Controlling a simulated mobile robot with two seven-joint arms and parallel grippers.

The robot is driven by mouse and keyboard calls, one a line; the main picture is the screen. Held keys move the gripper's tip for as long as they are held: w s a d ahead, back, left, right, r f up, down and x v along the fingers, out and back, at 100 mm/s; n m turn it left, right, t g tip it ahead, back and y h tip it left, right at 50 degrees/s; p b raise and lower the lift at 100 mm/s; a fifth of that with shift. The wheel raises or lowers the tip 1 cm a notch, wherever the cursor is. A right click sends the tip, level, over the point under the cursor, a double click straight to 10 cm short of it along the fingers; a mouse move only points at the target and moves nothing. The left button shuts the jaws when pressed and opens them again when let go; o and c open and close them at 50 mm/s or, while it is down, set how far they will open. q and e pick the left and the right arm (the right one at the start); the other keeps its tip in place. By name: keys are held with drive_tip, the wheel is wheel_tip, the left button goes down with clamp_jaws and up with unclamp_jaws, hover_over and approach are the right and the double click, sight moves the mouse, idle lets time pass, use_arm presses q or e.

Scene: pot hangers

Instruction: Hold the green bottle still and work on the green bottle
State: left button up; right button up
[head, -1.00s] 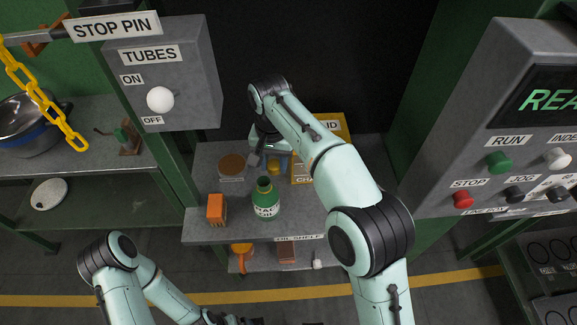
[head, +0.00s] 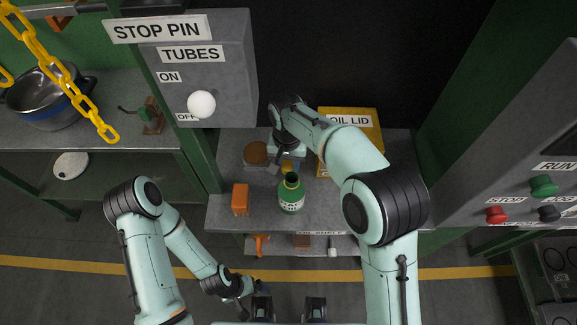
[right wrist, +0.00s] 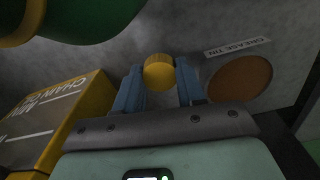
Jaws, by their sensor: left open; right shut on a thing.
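The green bottle (head: 291,195) stands upright on the grey shelf in the head view, with a white label and a dark, uncapped mouth. Part of it (right wrist: 95,15) fills the top left of the right wrist view. My right gripper (right wrist: 160,80) is shut on a yellow cap (right wrist: 159,72). In the head view the right gripper (head: 288,163) is just behind the bottle, apart from it, and partly hidden by my arm. My left gripper (head: 262,287) is low in the head view, in front of the shelves and away from the bottle; it is open, its fingers hard to make out.
An orange block (head: 240,199) stands left of the bottle. A brown disc (head: 256,153) lies behind, by a grease tin label (right wrist: 238,47). A yellow box (head: 367,132) labelled OIL LID stands behind my right arm. A yellow chain (head: 62,80) hangs at the left.

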sight(287, 165)
drive_tip(key=shift+f, duration=0.95)
use_arm(q)
drive_tip(key=shift+f, duration=0.15)
use_arm(e)
drive_tip(key=shift+f, duration=0.15)
drive_tip(key=o, duration=1.2)
drive_tip(key=shift+c, duration=0.2)
use_arm(q)
drive_tip(key=shift+w+r+p, duration=0.25)
drive_tip(key=shift+r+p, duration=0.15)
drive_tip(key=shift+r, duration=0.15)
drive_tip(key=shift+w+r+p, duration=0.25)
drive_tip(key=shift+r+p, duration=0.1)
drive_tip(key=shift+r, duration=0.15)
use_arm(e)
wheel_tip(287, 165, up, 12)
drive_tip(key=shift+r, duration=0.2)
